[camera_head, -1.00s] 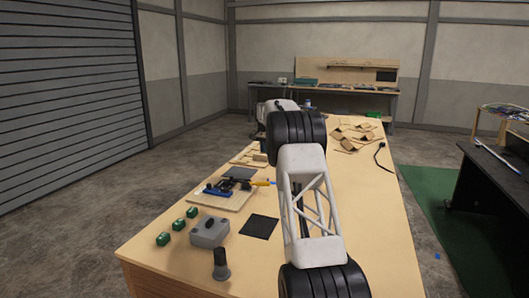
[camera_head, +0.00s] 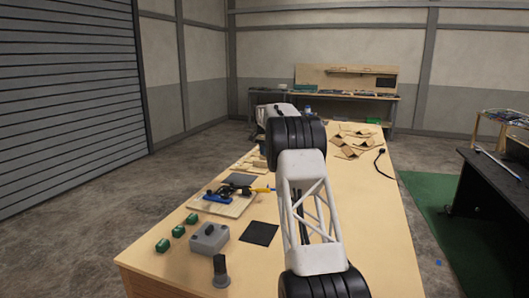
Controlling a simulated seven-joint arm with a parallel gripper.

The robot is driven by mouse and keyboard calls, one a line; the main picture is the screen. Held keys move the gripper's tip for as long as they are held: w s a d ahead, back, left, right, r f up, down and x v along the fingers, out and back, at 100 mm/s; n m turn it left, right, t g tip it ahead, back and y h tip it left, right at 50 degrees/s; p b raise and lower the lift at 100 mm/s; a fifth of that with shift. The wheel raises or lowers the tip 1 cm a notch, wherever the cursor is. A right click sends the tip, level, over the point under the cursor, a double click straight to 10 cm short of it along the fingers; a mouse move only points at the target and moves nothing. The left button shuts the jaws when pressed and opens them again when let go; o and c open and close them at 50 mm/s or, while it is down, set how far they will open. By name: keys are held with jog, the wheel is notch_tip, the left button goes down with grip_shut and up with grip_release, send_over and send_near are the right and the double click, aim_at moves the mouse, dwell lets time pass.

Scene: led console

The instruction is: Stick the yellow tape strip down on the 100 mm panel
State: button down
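My gripper is not visible; my arm's own links stand in front of the middle of the table and may hide it. A light board (camera_head: 237,209) lies on the left part of the table, with blue and black parts (camera_head: 218,196) on it. A small yellow piece (camera_head: 261,190) shows at the board's right edge, beside my arm. It is too small to tell whether this is the tape strip. I cannot make out which thing is the 100 mm panel.
A grey box (camera_head: 209,238), several green blocks (camera_head: 178,231) and a dark upright cylinder (camera_head: 220,271) stand near the front left. A flat black square (camera_head: 259,233) lies beside the box. Cardboard pieces (camera_head: 355,140) and a black cable (camera_head: 380,163) lie farther back. The table's right front is clear.

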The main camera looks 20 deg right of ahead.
jog(key=s+a+f+n, duration=0.2)
jog(key=a+n, duration=0.7)
jog(key=a, duration=0.5)
jog(key=n, duration=0.9)
send_over(218, 194)
jog(key=shift+w+f, duration=0.15)
jog(key=shift+f, duration=0.75)
jog(key=shift+f, duration=0.15)
jog(key=shift+f, duration=3.1)
jog(key=shift+f, duration=0.85)
jog(key=c, duration=1.2)
grip_release()
jog(key=shift+c, duration=0.2)
jog(key=shift+r, duration=0.15)
